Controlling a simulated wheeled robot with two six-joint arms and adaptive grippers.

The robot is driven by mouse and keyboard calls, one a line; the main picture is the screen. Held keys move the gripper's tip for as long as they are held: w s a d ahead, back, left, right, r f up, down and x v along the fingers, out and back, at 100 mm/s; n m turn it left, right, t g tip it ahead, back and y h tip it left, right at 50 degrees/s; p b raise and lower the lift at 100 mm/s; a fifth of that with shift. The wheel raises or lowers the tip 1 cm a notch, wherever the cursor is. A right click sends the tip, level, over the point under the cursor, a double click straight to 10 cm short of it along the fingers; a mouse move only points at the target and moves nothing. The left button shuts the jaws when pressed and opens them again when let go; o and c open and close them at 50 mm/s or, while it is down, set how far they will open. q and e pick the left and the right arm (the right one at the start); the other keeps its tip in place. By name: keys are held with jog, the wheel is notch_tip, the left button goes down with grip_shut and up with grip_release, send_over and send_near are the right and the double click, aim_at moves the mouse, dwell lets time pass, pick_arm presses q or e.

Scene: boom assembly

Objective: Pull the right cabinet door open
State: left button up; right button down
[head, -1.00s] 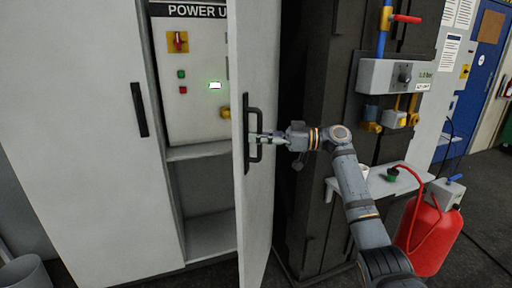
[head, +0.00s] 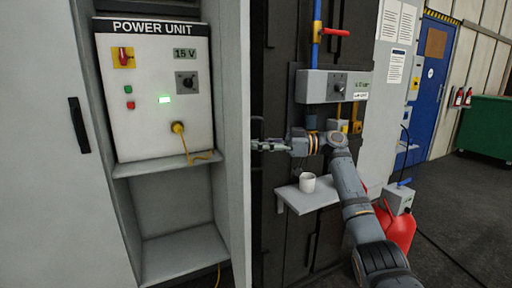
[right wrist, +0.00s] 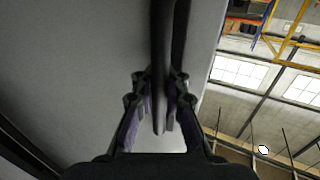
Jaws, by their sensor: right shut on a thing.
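The right cabinet door (head: 246,120) stands open and shows almost edge-on in the head view, to the right of the cabinet's interior. My right gripper (head: 260,146) is at the door's outer face, on its right side. In the right wrist view, the dark bar handle (right wrist: 162,60) runs between the two fingers of my right gripper (right wrist: 160,112), which is shut on it. The grey door face (right wrist: 80,70) fills the left of that view. The handle is hard to make out against the dark background in the head view. My left gripper is not in view.
The open cabinet shows a power unit (head: 155,90) on a shelf (head: 165,165). The left door (head: 40,180) is shut.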

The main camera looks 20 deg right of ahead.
jog(key=shift+f, duration=0.25)
jog(key=c, duration=1.4)
grip_release()
jog(key=shift+s+r, duration=0.15)
jog(key=shift+s, duration=0.05)
jog(key=shift+o, duration=0.2)
jog(key=v, duration=1.2)
jog(key=shift+w, duration=0.1)
